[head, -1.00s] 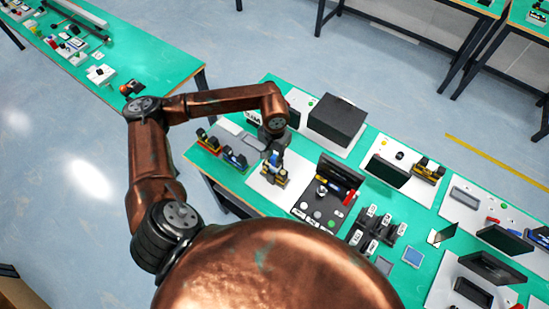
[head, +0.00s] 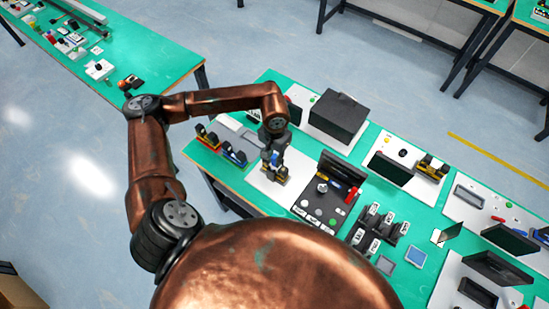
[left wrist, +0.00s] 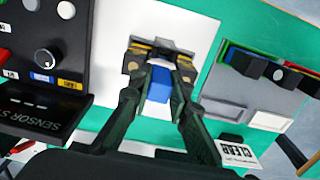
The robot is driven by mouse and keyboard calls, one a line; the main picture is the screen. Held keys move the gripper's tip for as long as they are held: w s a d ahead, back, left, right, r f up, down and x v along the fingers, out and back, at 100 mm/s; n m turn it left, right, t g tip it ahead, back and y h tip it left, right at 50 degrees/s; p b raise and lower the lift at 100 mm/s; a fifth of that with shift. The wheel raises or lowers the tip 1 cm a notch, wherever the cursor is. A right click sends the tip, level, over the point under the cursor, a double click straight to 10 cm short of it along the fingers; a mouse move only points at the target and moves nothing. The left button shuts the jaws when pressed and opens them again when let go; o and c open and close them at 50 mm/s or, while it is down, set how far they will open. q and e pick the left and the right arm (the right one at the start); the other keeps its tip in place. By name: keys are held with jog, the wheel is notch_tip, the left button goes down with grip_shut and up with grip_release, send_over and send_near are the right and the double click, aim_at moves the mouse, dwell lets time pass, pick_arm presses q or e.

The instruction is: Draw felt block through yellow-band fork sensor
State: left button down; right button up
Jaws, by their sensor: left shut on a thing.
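The blue felt block (left wrist: 159,84) sits between the fingertips of my left gripper (left wrist: 158,78) in the left wrist view. The gripper is shut on it. The black fork sensor with yellow bands (left wrist: 161,48) stands on a white board, just beyond the block. The fingertips overlap the sensor's near side in this view, so I cannot tell whether the block is within its slot. In the head view my left gripper (head: 274,160) is low over the board, and the fork sensor (head: 276,174) shows just below it. My right gripper is in neither view.
A black control panel (head: 325,203) with knob and buttons stands close to the right of the sensor. Other small sensors with coloured bands (head: 233,153) stand to the left by grey pads. A big black box (head: 339,114) is behind. The white board (left wrist: 172,20) has bare room beyond the sensor.

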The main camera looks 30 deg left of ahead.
pick_arm(q)
jog(key=shift+r+p, duration=0.85)
jog(key=shift+r, duration=2.25)
jog(key=shift+f, duration=0.1)
jog(key=shift+f+b, duration=3)
jog(key=shift+f, duration=0.05)
jog(key=shift+r, duration=0.15)
jog(key=shift+r+p, duration=1)
jog(key=shift+r, duration=2)
